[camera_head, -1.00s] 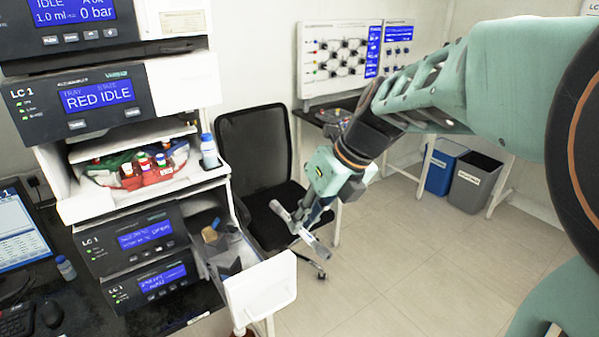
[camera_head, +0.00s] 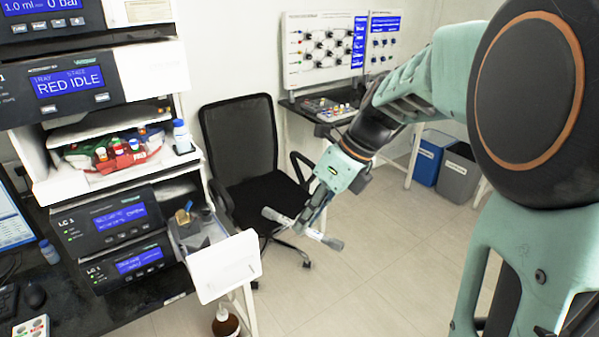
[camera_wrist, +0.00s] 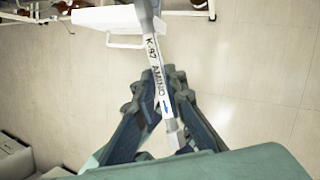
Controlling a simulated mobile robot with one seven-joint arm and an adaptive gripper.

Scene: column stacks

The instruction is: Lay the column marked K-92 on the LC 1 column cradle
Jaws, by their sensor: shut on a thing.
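My gripper (camera_head: 314,219) is shut around a slim pale-grey column (camera_head: 332,241), which it holds in the air. In the wrist view the column (camera_wrist: 155,62) runs between the fingers (camera_wrist: 162,95). Its label reads AMINO after a K number that looks like K-92, though the digits are small. The LC 1 stack's open drawer (camera_head: 228,265) is left of my gripper, with a white front and a grey interior. The drawer's white front also shows in the wrist view (camera_wrist: 105,22), beyond the column. I cannot clearly make out the cradle inside the drawer.
A black office chair (camera_head: 243,150) stands behind my gripper. A tray of capped bottles (camera_head: 120,152) sits above the drawer. A brown bottle (camera_head: 226,322) is below the drawer front. Blue (camera_head: 432,158) and grey (camera_head: 459,172) bins stand at the back right.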

